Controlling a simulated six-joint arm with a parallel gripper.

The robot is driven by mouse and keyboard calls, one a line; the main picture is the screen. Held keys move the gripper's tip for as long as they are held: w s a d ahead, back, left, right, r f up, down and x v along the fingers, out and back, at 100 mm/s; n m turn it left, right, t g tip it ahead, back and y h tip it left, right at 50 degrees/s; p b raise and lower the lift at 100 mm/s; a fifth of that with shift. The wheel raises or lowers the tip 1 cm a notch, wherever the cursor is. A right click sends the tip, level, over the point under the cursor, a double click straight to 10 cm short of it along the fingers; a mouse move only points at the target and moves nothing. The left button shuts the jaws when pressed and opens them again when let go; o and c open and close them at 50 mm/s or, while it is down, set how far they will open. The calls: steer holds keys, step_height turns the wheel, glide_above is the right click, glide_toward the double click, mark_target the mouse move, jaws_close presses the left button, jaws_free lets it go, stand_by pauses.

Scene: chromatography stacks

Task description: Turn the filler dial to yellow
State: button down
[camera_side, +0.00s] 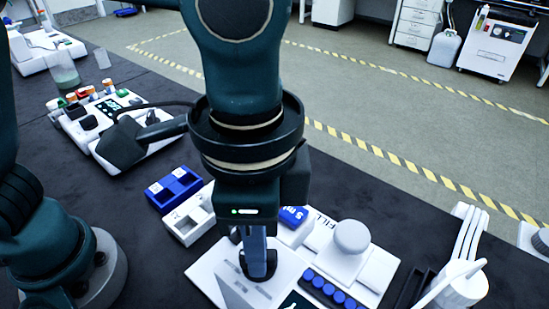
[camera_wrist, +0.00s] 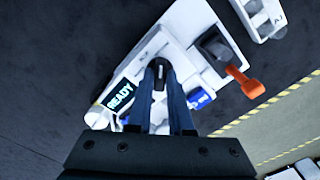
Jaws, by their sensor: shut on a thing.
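The white filler (camera_side: 210,272) stands at the lower middle of the side view, with part of the lettering "FILL" visible. It also shows in the wrist view (camera_wrist: 190,22), beside a lit screen (camera_wrist: 120,95) reading "READY". My gripper (camera_side: 258,262) points down onto it, with its fingertips low over the white surface. In the wrist view my gripper (camera_wrist: 160,76) is shut on a small dark part, which I take to be the dial. The fingers cover most of it. I cannot see a yellow mark or which way the dial points.
A round white knob (camera_side: 351,236) and a row of blue caps (camera_side: 330,290) are close on the right. Blue (camera_side: 173,187) and white (camera_side: 188,220) holders stand on the left. An orange handle (camera_wrist: 246,82) is near the filler.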

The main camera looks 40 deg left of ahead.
steer(key=c, duration=0.8)
jaws_free()
steer(key=shift+r, duration=2.6)
steer(key=w+a+r+n+t+h, duration=0.1)
steer(key=a+r+n, duration=0.15)
steer(key=a, duration=0.35)
steer(key=w+a+r+n+t, duration=0.1)
steer(key=w+a+n, duration=0.15)
steer(key=a, duration=0.45)
steer(key=shift+s+a+f+n+t+y, duration=0.15)
steer(key=shift+s+a+f+n+t, duration=0.6)
steer(key=shift+a+f, duration=0.55)
steer(key=shift+s+a+f+n+t+y, duration=0.2)
steer(key=shift+s+a+f+n+t, duration=0.3)
steer(key=shift+a+f+n, duration=0.65)
steer(key=shift+s+a+f+n+t+y, duration=0.15)
steer(key=shift+s+a+f+n+t, duration=0.5)
steer(key=shift+a+f, duration=0.8)
